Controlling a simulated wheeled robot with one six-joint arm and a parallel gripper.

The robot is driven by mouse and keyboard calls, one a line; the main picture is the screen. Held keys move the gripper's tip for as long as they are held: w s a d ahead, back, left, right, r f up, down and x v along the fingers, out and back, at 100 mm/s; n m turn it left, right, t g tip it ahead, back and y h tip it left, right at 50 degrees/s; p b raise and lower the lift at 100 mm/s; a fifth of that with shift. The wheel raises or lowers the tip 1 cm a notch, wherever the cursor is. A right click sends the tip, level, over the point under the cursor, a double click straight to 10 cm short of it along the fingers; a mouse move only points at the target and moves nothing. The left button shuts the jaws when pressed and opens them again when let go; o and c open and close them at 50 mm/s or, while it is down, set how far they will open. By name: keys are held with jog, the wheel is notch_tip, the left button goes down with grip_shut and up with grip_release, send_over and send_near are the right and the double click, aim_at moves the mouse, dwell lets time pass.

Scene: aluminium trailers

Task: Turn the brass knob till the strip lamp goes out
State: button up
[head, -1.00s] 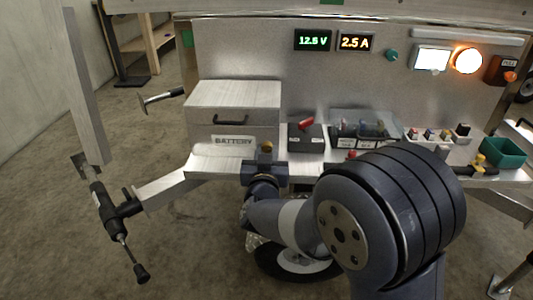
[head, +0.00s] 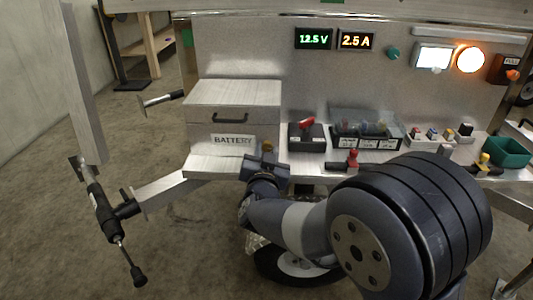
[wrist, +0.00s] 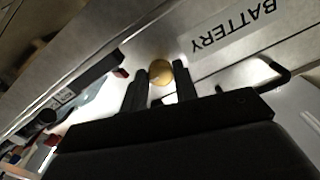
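The brass knob (head: 267,146) shows as a small gold spot at the front of the battery box, just beyond my gripper (head: 266,160). In the wrist view the round knob (wrist: 160,72) lies between the tips of my two fingers (wrist: 161,84). The fingers stand apart, one on each side of it; whether they touch it I cannot tell. A long pale strip (head: 482,36) runs along the panel's upper right; I cannot tell whether it is lit. Below it a white rectangular lamp (head: 433,56) and a round orange lamp (head: 468,59) glow.
The battery box (head: 232,93) stands right behind my gripper. To its right on the shelf are a black box with a red switch (head: 306,134), several fuse or terminal blocks (head: 366,132) and a green bin (head: 508,151). Displays (head: 313,39) read 12.5 V and 2.5 A.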

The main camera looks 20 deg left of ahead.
jog(key=o, duration=0.4)
jog(key=shift+s, duration=0.1)
jog(key=p+v, duration=0.2)
jog(key=v, duration=0.8)
jog(key=shift+s, duration=0.35)
jog(key=shift+w, duration=0.15)
jog(key=b+x, duration=0.1)
jog(key=x, duration=0.9)
jog(key=shift+w+b, duration=0.35)
jog(key=shift+w, duration=0.05)
jog(key=shift+r+n+p, duration=0.15)
jog(key=shift+n+p, duration=0.25)
jog(key=shift+p, duration=0.05)
jog(key=shift+s+n+p, duration=0.1)
jog(key=shift+n+p, duration=0.25)
jog(key=shift+n, duration=0.35)
jog(key=shift+f+b, duration=0.2)
jog(key=shift+b, duration=0.1)
